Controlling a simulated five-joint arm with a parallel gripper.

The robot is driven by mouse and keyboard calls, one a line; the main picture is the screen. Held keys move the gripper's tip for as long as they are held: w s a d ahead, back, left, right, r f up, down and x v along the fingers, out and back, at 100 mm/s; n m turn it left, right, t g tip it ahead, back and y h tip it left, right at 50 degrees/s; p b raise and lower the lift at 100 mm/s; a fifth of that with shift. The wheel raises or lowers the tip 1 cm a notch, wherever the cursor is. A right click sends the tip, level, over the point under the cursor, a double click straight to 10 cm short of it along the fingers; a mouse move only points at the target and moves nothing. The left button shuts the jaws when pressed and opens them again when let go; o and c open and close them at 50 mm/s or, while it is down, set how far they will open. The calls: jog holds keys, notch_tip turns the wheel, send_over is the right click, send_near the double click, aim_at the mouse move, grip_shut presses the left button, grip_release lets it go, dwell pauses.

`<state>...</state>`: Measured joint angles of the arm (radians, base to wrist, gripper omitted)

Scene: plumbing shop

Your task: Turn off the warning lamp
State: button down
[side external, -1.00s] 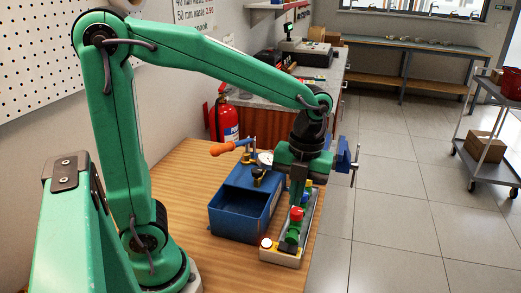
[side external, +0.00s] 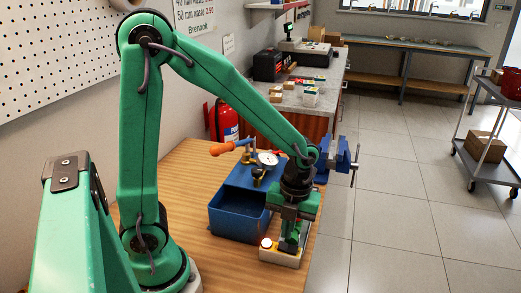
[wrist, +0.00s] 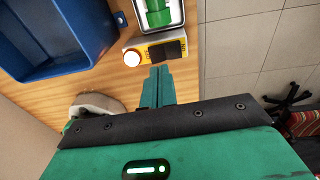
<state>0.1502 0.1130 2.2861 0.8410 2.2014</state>
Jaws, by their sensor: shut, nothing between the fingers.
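The warning lamp (side external: 266,243) is a round knob with a bright white face and a red-orange rim at the near left corner of a pale panel (side external: 279,260); it looks lit. In the wrist view the lamp (wrist: 132,58) sits left of a black rocker switch (wrist: 168,50) in a yellow surround. My gripper (wrist: 157,76) is shut and empty, pointing at the panel's near end, with its tips close to the switch's near edge. I cannot tell whether they touch. In the side view my gripper (side external: 289,242) covers the switch and most of the panel.
A blue open box (side external: 238,215) stands just left of the panel, with an orange-handled tool (side external: 230,147) and a dial gauge (side external: 267,159) behind. A blue vise (side external: 343,160) is beyond my wrist. Wood table is clear in front.

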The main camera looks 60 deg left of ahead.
aim_at(283, 247)
jog(key=shift+s+a+f, duration=0.1)
jog(key=shift+a+f, duration=0.05)
jog(key=shift+f, duration=1.6)
jog(key=shift+s+f, duration=0.1)
jog(key=shift+f, duration=0.05)
jog(key=shift+w, duration=0.2)
jog(key=shift+w+d, duration=0.4)
jog(key=shift+d, duration=0.1)
jog(key=shift+r, duration=0.2)
notch_tip(283, 247, up, 14)
jog(key=w+d, duration=0.1)
